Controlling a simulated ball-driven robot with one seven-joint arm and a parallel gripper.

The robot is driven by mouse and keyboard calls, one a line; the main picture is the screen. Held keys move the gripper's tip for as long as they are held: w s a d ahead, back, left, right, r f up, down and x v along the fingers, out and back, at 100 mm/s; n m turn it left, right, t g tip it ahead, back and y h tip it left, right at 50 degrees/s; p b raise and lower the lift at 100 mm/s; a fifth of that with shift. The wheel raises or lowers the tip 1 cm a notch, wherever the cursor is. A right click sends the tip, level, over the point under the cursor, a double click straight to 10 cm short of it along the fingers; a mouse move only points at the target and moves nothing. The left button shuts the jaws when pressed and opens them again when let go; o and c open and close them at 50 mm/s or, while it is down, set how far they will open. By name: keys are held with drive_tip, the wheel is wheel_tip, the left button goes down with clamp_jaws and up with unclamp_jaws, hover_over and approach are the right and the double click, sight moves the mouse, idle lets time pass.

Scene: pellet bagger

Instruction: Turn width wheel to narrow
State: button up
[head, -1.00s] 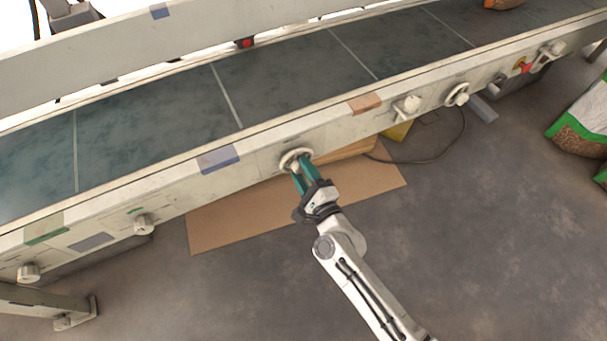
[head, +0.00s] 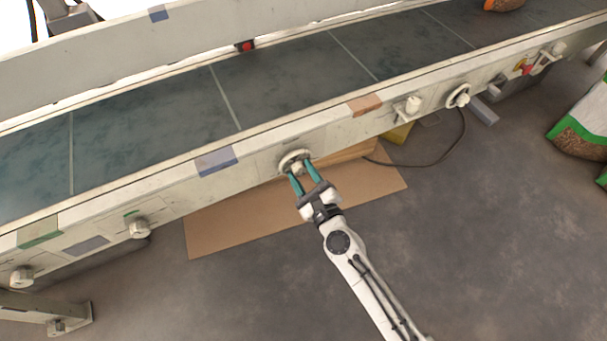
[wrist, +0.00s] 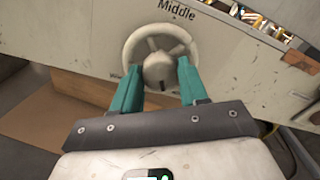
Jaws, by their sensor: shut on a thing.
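The width wheel (head: 293,161) is a pale, spoked handwheel on the front rail of the conveyor. In the wrist view the wheel (wrist: 160,42) sits under the label "Middle" (wrist: 177,10), with a dark mark low on its hub. A second label at its lower left is mostly hidden by a finger. My gripper (head: 304,174) has teal fingers that reach the wheel from below. In the wrist view the fingers (wrist: 160,75) stand apart, one on each side of the hub, and the gripper is shut on the wheel.
Other knobs line the rail, including one at left (head: 139,229) and a handwheel at right (head: 457,96). A cardboard sheet (head: 225,222) lies on the floor below. A black cable (head: 430,160) and green-white bags (head: 585,130) lie to the right. Floor at lower right is clear.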

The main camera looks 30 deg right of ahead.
drive_tip(key=shift+f, duration=0.1)
drive_tip(key=o, duration=1.1)
drive_tip(key=shift+c, duration=0.2)
drive_tip(key=s+b, duration=0.1)
drive_tip(key=s, duration=0.9)
drive_tip(key=shift+s, duration=0.4)
